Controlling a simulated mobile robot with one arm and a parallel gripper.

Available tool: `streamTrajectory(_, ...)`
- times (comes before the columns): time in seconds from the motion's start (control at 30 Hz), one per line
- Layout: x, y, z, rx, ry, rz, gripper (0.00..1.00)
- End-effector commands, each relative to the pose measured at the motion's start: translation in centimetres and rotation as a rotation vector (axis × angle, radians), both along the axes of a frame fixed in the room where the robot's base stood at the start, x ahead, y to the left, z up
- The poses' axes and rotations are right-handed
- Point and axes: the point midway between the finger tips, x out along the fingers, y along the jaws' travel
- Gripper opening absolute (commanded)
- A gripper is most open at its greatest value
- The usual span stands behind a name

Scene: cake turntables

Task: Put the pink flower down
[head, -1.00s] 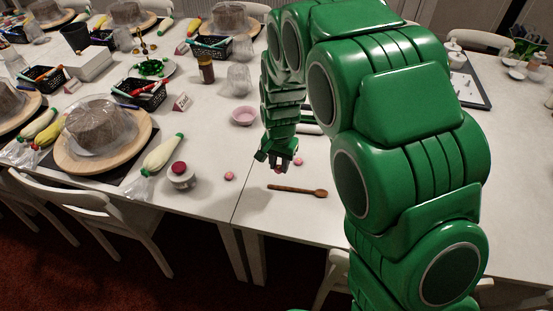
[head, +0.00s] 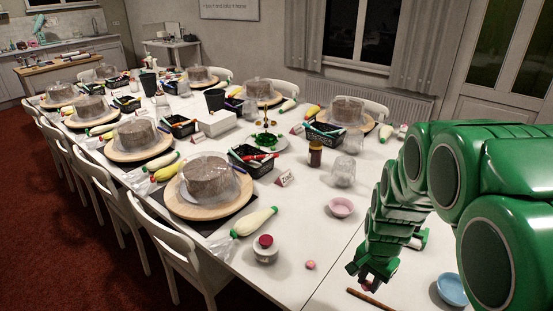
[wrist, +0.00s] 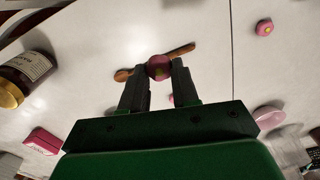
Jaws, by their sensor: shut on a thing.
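In the head view my gripper (head: 371,280) is low over the near part of the white table, and the held flower is barely visible there. A second pink flower (head: 310,265) lies on the table left of my gripper; a similar pink flower with a yellow centre (wrist: 264,27) shows in the wrist view. Another small pink spot (wrist: 171,100) shows between my fingers, mostly hidden.
A wooden spoon (wrist: 183,50) lies on the table beyond the fingertips. A pink bowl (head: 341,207), a blue bowl (head: 452,289), a red-topped jar (head: 265,248) and a brown bottle (head: 315,153) stand around. Covered cakes line the left. Table between flower and pink bowl is bare.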

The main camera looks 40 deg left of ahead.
Motion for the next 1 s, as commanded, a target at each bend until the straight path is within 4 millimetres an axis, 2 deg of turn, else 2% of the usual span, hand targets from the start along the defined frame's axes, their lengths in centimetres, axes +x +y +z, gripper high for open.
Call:
streamTrajectory(0.27, 3.0, 5.2, 0.1, -0.006, -0.007, -0.047, 0.02)
streamTrajectory(0.5, 5.0, 11.1, 0.3, -0.005, -0.011, -0.088, 0.02)
streamTrajectory(0.8, 5.7, 18.5, 0.2, 0.0, -0.007, -0.123, 0.02)
streamTrajectory(1.0, 5.5, 21.5, 0.2, 0.002, -0.001, -0.137, 0.02)
